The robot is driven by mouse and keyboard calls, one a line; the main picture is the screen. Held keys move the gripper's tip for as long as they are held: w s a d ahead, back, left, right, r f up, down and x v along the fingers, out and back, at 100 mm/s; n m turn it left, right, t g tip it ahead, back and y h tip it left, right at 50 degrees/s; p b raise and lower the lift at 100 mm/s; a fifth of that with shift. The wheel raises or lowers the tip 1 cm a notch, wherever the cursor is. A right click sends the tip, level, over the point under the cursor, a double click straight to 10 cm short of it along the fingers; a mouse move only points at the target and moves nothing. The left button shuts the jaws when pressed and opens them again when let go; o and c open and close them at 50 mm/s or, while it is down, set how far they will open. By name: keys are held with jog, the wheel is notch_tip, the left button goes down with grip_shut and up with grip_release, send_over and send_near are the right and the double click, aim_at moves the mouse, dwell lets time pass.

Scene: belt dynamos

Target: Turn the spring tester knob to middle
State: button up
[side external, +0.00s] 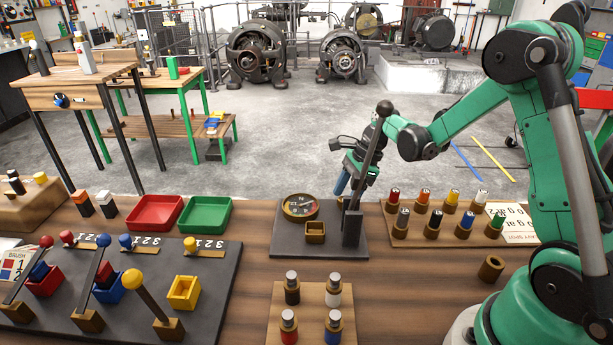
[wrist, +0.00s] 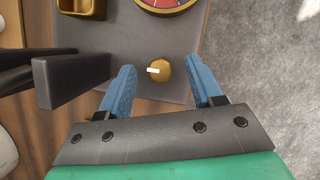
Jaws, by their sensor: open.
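The spring tester is a dark grey base (side external: 290,243) with a round dial (side external: 300,206), a small brass box (side external: 315,232) and a tall lever with a black ball top (side external: 385,107). In the wrist view its brass knob (wrist: 162,72) has a white pointer mark directed left. My gripper (wrist: 163,66) is open, with its two blue fingers apart on either side of the knob and a gap showing on both sides.
The dark lever post (wrist: 72,80) stands close left of my fingers in the wrist view. A wooden rack of several coloured-top plugs (side external: 440,222) is right of the tester. Red (side external: 155,212) and green (side external: 206,215) trays are left. A four-post block (side external: 312,300) is in front.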

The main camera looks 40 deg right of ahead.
jog(key=shift+v, duration=2.65)
jog(key=shift+f, duration=0.15)
jog(key=x, duration=0.5)
jog(key=shift+w, duration=0.1)
jog(key=shift+a+f+m, duration=0.15)
jog(key=shift+f+m, duration=0.05)
jog(key=shift+m, duration=0.3)
jog(key=shift+r+m+t+h, duration=0.15)
jog(key=shift+m+t+h, duration=0.3)
jog(key=shift+m, duration=0.65)
jog(key=shift+v, duration=1.35)
